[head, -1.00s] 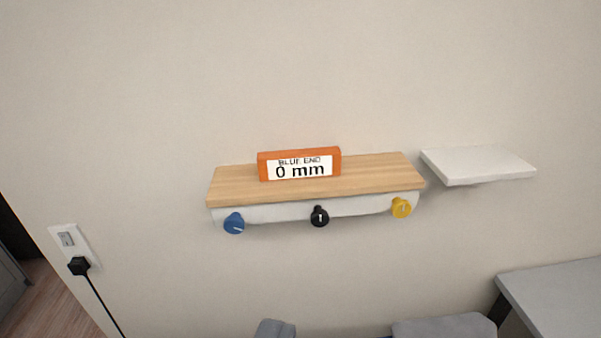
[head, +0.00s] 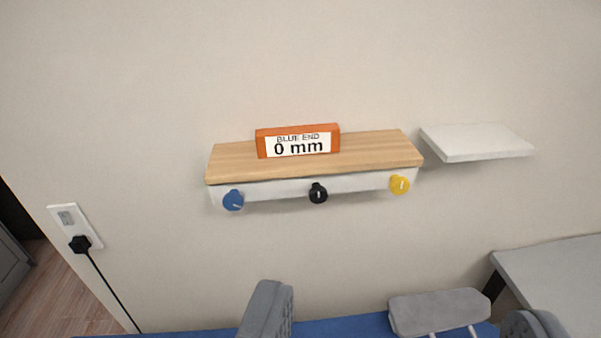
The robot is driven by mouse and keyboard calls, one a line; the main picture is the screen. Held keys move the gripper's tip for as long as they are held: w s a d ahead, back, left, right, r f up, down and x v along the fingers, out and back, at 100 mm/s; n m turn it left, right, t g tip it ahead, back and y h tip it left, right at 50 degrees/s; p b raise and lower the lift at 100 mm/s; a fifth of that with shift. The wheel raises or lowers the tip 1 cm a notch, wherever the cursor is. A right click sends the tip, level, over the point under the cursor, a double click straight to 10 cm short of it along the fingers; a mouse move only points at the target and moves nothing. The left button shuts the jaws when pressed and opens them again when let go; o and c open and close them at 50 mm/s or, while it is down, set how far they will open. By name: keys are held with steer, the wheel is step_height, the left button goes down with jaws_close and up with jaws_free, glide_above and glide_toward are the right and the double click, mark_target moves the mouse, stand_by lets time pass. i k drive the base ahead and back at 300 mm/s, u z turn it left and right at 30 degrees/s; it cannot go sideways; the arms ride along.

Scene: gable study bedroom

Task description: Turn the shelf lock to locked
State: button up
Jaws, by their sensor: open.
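A wooden shelf (head: 370,155) with a white front rail is fixed to the wall ahead. The rail carries a blue knob (head: 233,200) at left, a black knob (head: 318,193) in the middle and a yellow knob (head: 400,184) at right. The black and yellow knobs have near-upright pale marks; the blue knob's mark slants. No knob has a readable lock label. An orange block (head: 262,143) on the shelf reads "BLUE END 0 mm". My gripper (head: 397,318) seems to show as two grey ribbed fingers at the bottom edge, apart, open, below and clear of the knobs.
A small white shelf (head: 477,142) is at the right. A grey tabletop (head: 560,280) stands at lower right. A grey padded piece on rods (head: 438,311) and a blue surface (head: 345,328) show below. A wall socket with a black plug (head: 79,243) is at left.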

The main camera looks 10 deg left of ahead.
mark_target(318, 194)
steer(key=u, duration=1.5)
steer(key=k, duration=1.15)
steer(key=z, duration=1)
steer(key=i, duration=1)
steer(key=u, duration=0.05)
